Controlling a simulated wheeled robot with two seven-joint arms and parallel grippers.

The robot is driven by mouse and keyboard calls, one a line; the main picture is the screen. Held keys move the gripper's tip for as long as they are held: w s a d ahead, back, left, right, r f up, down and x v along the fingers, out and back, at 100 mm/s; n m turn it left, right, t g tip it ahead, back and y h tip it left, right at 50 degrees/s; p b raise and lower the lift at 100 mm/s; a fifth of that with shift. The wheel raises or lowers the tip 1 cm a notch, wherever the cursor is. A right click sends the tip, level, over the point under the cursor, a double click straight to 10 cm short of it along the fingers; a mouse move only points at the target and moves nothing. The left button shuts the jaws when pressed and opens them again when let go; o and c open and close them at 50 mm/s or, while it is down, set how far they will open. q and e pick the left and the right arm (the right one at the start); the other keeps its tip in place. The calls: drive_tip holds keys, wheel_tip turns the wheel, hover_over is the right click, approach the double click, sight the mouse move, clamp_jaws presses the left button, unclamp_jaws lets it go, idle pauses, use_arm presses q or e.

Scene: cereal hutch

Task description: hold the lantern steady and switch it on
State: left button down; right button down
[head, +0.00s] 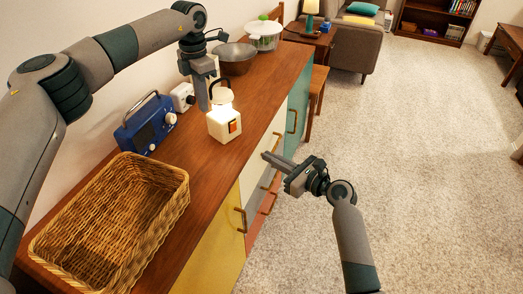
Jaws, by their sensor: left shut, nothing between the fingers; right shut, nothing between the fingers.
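A small cream lantern (218,127) stands upright on the wooden hutch top. Its dome glows bright, and an orange-red switch (233,127) shows on its front face. A dark handle arches over the dome. My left gripper (205,108) points down right beside the lantern's back left side, shut and empty; whether it touches the lantern I cannot tell. My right gripper (265,155) is shut and empty, off the front edge of the hutch, to the lower right of the lantern and apart from it.
On the hutch top (185,225) are a wicker basket (172,185), a blue radio (148,124), a white box (182,97), a dark bowl (236,62) and a white colander (264,38). Drawer handles (241,221) stick out from the front. Open carpet (420,150) lies to the right.

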drive_tip(key=shift+s+d, duration=0.4)
drive_tip(key=shift+d, duration=0.05)
use_arm(q)
drive_tip(key=c, duration=2)
unclamp_jaws()
drive_tip(key=shift+c, duration=0.2)
drive_tip(key=shift+r, duration=0.1)
wheel_tip(320, 180, up, 12)
use_arm(e)
drive_tip(key=shift+f, duration=0.1)
